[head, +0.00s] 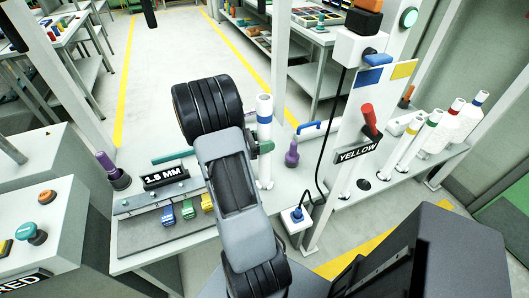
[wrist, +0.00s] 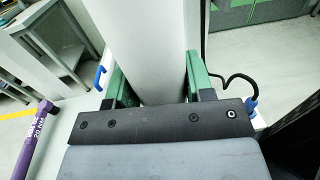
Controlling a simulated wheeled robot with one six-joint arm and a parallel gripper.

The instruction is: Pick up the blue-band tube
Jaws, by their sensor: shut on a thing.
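A white tube with a blue band (head: 264,108) is upright in the head view, just right of my forearm. My gripper (head: 263,147) is at its middle, partly hidden by my arm. In the wrist view the green fingers of my gripper (wrist: 156,78) are on both sides of the white tube (wrist: 146,30), shut on it. The tube's lower end is close to the bench (head: 285,205); I cannot tell whether it touches.
A purple tool (head: 292,153) stands right of the tube, with a blue handle (head: 318,127) behind. A black cable (head: 322,160) hangs by the post.

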